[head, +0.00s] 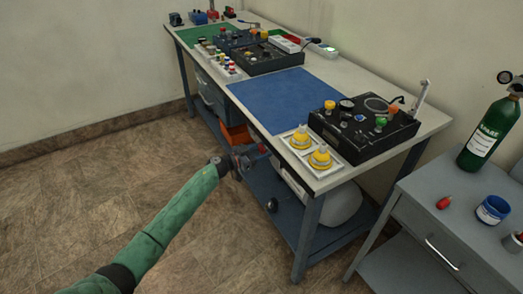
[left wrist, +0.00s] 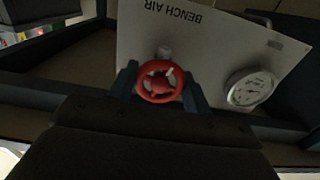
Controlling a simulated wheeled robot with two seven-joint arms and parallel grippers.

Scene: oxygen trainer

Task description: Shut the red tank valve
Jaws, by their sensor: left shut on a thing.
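The white tank (head: 342,204) lies on the lower shelf there, partly hidden by the bench top. My right gripper is not in view.
A round gauge (left wrist: 249,88) sits right of the wheel. The bench top (head: 420,112) is above the gripper, with yellow-capped items (head: 320,157) and a black panel (head: 365,125). An orange bin (head: 236,135) is close by. A grey cabinet (head: 440,225) stands at right. The floor at left is clear.

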